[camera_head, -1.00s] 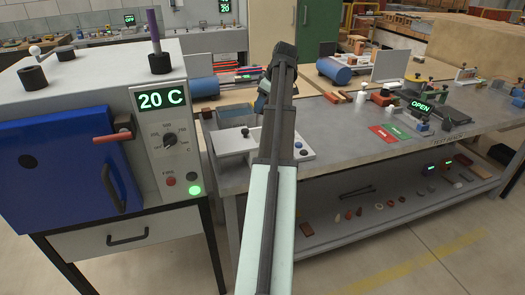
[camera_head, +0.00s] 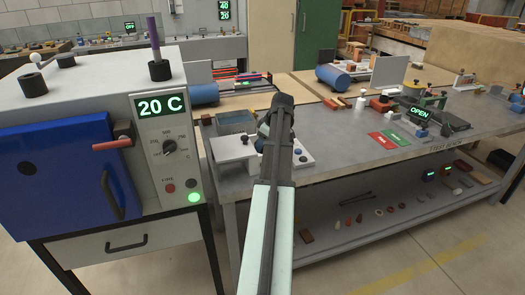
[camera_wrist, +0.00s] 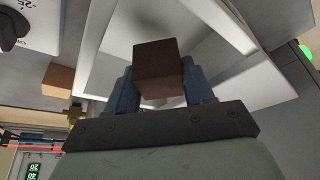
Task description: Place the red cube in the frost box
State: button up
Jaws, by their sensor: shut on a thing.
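In the wrist view a dark red-brown cube (camera_wrist: 158,68) sits between the blue fingers of my gripper (camera_wrist: 158,85), which is shut on it. In the head view my gripper (camera_head: 263,130) is over the left part of the bench, beside a small open box (camera_head: 236,123) with a bluish inside. This may be the frost box; no readable label confirms it. The cube is hidden behind my arm in the head view. Pale, angled surfaces lie behind the cube in the wrist view; I cannot tell what they belong to.
A furnace with a blue door (camera_head: 65,170) and a "20 C" display stands at the left. A white plate (camera_head: 230,149) lies in front of the small box.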

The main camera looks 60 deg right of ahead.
jog(key=shift+f, duration=1.7)
jog(key=shift+f, duration=0.2)
jog(key=o, duration=1.1)
jog(key=shift+o, duration=0.2)
jog(key=shift+r, duration=0.25)
jog(key=v, duration=1.2)
